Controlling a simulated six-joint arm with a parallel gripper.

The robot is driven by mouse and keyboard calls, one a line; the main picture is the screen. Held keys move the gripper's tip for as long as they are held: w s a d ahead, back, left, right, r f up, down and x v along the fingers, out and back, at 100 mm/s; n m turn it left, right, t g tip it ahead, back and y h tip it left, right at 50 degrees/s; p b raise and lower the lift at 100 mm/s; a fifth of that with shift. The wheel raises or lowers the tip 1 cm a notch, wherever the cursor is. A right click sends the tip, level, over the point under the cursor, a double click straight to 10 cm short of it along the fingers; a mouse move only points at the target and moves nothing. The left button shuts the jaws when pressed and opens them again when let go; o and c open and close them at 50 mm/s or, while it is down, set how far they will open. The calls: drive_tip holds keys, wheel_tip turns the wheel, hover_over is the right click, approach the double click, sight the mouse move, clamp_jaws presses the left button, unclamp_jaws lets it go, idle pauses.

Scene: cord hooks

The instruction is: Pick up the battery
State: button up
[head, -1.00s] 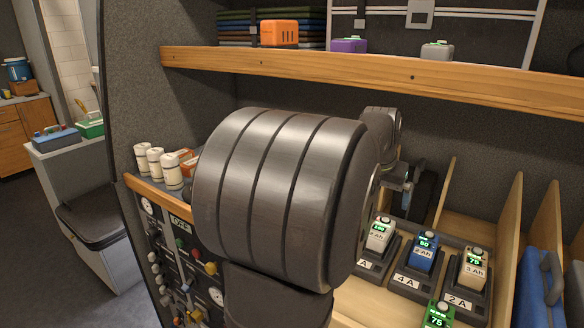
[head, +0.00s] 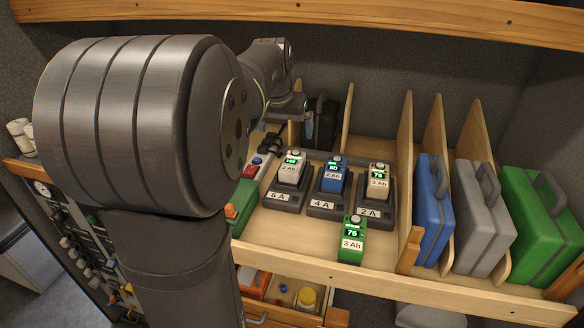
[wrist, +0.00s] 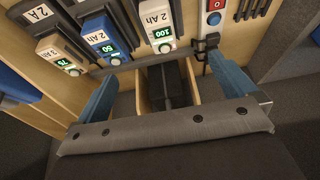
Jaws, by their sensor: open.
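Several batteries show in the head view. A white battery (head: 291,165), a blue battery (head: 335,176) and a beige battery (head: 378,182) sit upright on chargers marked 6A, 4A and 2A. A green 3 Ah battery (head: 352,240) stands apart in front, reading 75. The wrist view shows the white battery (wrist: 158,28) reading 100, the blue one (wrist: 104,40) and the beige one (wrist: 62,57). My gripper (wrist: 165,92) is open, its blue fingers wide apart with no battery between them. In the head view it is behind the chargers and partly hidden by my arm.
A black case (head: 326,122) stands in a wooden slot at the back; it shows beyond my fingers in the wrist view (wrist: 168,84). Upright dividers, a blue case (head: 432,210), a grey case (head: 482,220) and a green case (head: 540,212) stand right. A shelf (head: 400,22) runs above.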

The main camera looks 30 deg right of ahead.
sight(292, 162)
drive_tip(key=c, duration=0.5)
drive_tip(key=x, duration=1.8)
drive_tip(key=shift+w+d, duration=0.25)
